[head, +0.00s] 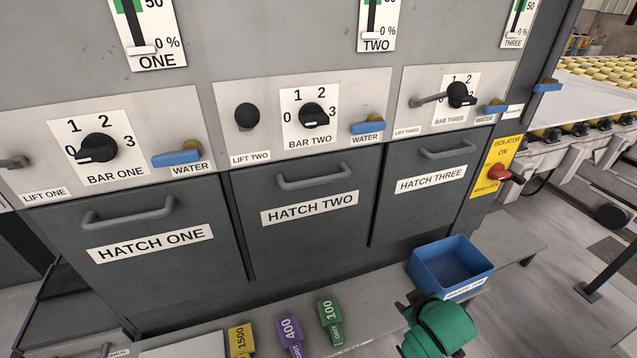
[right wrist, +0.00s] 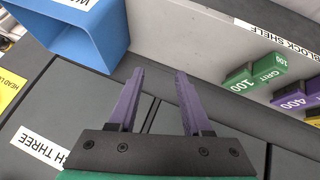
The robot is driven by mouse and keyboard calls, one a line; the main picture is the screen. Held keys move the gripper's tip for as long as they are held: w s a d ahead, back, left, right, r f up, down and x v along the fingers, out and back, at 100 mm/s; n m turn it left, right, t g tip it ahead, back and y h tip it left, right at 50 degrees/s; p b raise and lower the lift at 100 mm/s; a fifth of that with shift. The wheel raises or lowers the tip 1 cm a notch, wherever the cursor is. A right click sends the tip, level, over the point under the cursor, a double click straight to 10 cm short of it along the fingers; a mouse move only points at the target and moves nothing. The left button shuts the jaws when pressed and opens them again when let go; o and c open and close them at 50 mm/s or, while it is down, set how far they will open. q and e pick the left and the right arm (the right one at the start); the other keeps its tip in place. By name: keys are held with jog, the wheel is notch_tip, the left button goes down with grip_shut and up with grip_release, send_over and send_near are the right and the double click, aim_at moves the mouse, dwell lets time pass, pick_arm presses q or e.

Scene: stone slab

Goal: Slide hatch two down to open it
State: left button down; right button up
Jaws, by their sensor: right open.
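Hatch two (head: 300,235) is a dark grey panel in the middle of the machine front, marked by a white label. Its grey bar handle (head: 315,181) runs across near the top, and nothing touches it. The panel stands level with its neighbours and looks shut. My right gripper (head: 408,306) is low at the right in the head view, below hatch three and apart from hatch two. In the right wrist view its two purple fingers (right wrist: 160,75) are spread with nothing between them. My left gripper is out of view.
Hatch one (head: 165,280) and hatch three (head: 425,205) flank it. A blue bin (head: 451,285) sits on the shelf close to my right gripper. Grit blocks, yellow (head: 240,340), purple (head: 290,335) and green (head: 329,318), lie below hatch two. Knobs and blue water levers line the panel above.

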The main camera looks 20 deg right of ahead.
aim_at(324, 179)
jog(key=w+d+r+n+t, duration=0.25)
jog(key=w+r+t, duration=0.2)
jog(key=r, duration=0.55)
jog(key=w+d+r+n+t, duration=0.25)
jog(key=w+r+t, duration=0.2)
jog(key=r, duration=0.45)
jog(key=w+a+r+n+t+y, duration=0.1)
jog(key=w+a+r+n+y, duration=0.1)
jog(key=a+r+n+y, duration=0.6)
jog(key=s+a+r+n+g+y, duration=0.4)
jog(key=n+g+y, duration=0.3)
jog(key=n, duration=0.4)
jog(key=p+x, duration=0.4)
jog(key=x, duration=1)
jog(key=shift+w+f, duration=0.1)
jog(key=shift+f, duration=0.1)
jog(key=shift+w+a+f, duration=0.15)
jog(key=shift+a+f, duration=0.1)
jog(key=shift+f, duration=0.05)
grip_shut()
